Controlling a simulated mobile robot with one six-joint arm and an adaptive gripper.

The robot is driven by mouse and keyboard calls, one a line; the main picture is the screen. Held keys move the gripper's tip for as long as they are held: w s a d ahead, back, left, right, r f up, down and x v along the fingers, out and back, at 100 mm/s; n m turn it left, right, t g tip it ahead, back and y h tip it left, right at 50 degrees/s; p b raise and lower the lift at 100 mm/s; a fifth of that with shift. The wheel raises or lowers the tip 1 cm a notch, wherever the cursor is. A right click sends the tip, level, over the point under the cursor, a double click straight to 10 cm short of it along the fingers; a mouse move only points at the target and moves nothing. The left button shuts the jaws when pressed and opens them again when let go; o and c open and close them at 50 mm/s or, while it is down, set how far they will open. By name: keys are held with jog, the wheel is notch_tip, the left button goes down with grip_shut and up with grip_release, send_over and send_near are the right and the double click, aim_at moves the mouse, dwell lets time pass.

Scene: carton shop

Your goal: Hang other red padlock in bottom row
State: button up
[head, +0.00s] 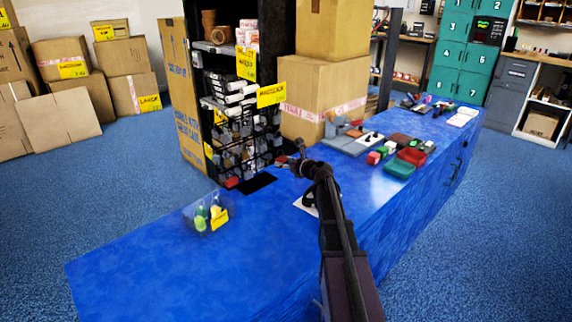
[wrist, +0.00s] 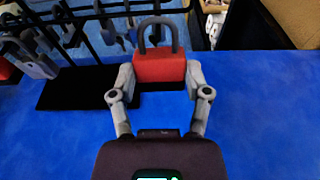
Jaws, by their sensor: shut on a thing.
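My gripper (wrist: 160,78) is shut on a red padlock (wrist: 160,66), one finger on each side of its body. The padlock is upright with its dark shackle pointing up, in front of the rack's lower part. In the head view my gripper (head: 297,163) is just right of the wire rack (head: 243,140), above the blue counter; the held padlock is hard to make out there. Several grey padlocks hang on the rack. Another red padlock (head: 232,182) is low on the rack and shows partly at the left edge of the wrist view (wrist: 8,69).
A black mat (head: 258,184) lies on the blue counter (head: 150,265) below the rack. A clear bin (head: 206,214) with yellow-green items stands at the front left. Cartons (head: 322,95) stand behind my gripper. Trays and small items lie to the right (head: 399,167).

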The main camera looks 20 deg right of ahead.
aim_at(279, 139)
jog(key=shift+w+a+f, duration=0.15)
jog(key=shift+w+f, duration=0.1)
jog(key=shift+w, duration=0.25)
dwell(0.6)
jog(key=o, duration=1.1)
jog(key=shift+c, duration=0.2)
notch_tip(279, 139, up, 9)
jog(key=p, duration=0.8)
jog(key=shift+p, duration=0.35)
